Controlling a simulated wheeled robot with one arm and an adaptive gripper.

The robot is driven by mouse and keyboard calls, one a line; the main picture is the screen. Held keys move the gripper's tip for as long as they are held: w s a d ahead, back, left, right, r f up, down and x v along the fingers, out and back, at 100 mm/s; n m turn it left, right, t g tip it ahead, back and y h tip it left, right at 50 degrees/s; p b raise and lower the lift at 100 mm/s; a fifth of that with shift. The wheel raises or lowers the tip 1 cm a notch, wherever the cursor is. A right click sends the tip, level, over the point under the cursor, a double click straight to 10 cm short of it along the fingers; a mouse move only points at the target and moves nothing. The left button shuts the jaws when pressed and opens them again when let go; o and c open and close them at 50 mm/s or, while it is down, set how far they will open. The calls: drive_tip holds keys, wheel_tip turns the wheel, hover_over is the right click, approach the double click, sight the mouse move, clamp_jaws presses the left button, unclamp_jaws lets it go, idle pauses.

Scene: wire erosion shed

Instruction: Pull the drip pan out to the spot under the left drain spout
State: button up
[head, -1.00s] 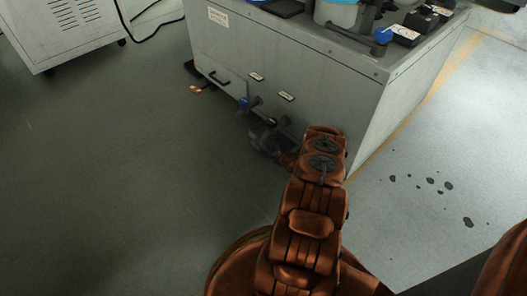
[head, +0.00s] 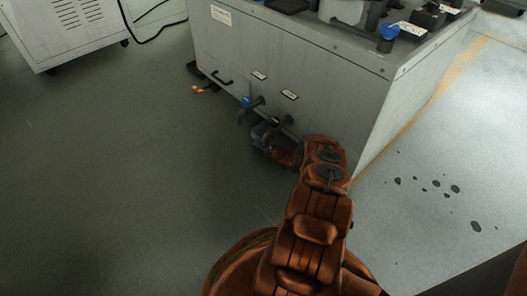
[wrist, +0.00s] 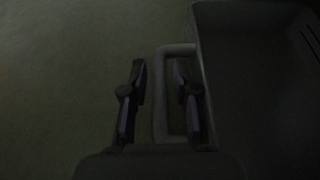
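In the wrist view the dark drip pan (wrist: 245,100) fills the right side, with a pale loop handle (wrist: 160,105) on its left side. My gripper (wrist: 160,75) is open. One finger is outside the handle's outer bar and the other is inside the loop, with gaps showing beside the bar. In the head view my gripper (head: 263,136) is low at the front of the grey machine. The left drain spout (head: 243,115) has a blue knob and sits just above and left of it. A second spout (head: 276,122) is to its right. The pan is not clearly visible there.
The grey machine cabinet (head: 330,90) stands behind my gripper. A dark flat object (head: 193,68) and small copper-coloured pieces (head: 204,89) lie by its left end. The floor (head: 120,180) to the left is clear. Dark spots (head: 440,188) mark the floor at right.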

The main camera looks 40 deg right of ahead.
drive_tip(key=shift+w+f, duration=0.1)
drive_tip(key=shift+w, duration=0.15)
clamp_jaws()
idle(0.4)
